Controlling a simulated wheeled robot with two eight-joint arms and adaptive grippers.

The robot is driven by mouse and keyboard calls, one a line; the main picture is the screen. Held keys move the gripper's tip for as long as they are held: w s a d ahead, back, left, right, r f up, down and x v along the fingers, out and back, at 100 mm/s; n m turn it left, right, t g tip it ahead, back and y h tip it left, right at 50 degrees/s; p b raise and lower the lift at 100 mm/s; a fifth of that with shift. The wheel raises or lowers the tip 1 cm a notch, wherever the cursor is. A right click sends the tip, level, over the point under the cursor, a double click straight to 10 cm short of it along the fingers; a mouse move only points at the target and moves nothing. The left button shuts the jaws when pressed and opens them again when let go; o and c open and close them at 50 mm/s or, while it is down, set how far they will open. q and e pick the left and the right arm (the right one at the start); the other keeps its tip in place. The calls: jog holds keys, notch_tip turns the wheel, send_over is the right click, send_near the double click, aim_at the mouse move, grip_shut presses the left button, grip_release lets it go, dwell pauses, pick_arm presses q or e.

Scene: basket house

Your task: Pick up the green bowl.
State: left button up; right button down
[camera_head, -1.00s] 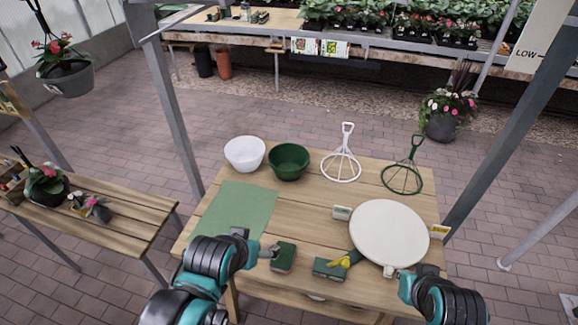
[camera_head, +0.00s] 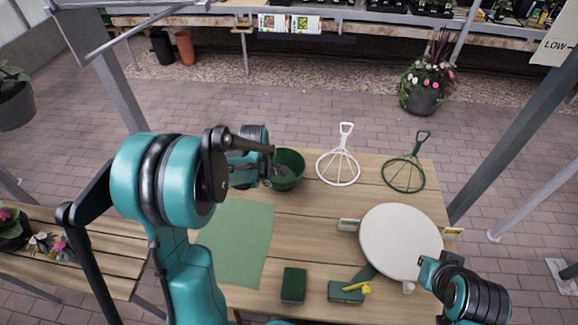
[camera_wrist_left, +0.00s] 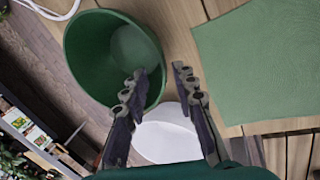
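The green bowl (camera_head: 289,172) stands at the back of the wooden table, partly hidden by my left gripper (camera_head: 272,170) in the head view. In the left wrist view, the green bowl (camera_wrist_left: 92,58) fills the upper left. My left gripper (camera_wrist_left: 158,74) is open there, its fingers apart with the bowl's rim seen between them. One fingertip overlaps the bowl's inside and the other is just outside the rim; contact cannot be told. My right arm is at the lower right of the head view; its gripper (camera_head: 425,272) is too unclear to read.
A white bowl (camera_wrist_left: 165,142) is seen beyond the left fingers, and my arm hides it in the head view. A green mat (camera_head: 240,245), white wire stand (camera_head: 338,170), green wire stand (camera_head: 403,176), round white board (camera_head: 400,240) and sponge (camera_head: 293,285) are on the table.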

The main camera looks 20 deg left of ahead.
aim_at(277, 190)
pick_arm(q)
jog(key=b+x, duration=0.1)
jog(key=x, duration=0.1)
jog(key=shift+w+f, duration=0.1)
jog(key=shift+f, duration=0.3)
jog(key=x, duration=0.1)
jog(key=b+x, duration=0.1)
jog(key=x, duration=0.1)
jog(key=b+x, duration=0.1)
jog(key=x, duration=0.1)
jog(key=shift+d+f, duration=0.25)
jog(key=shift+d, duration=0.05)
jog(key=shift+r, duration=0.1)
grip_shut()
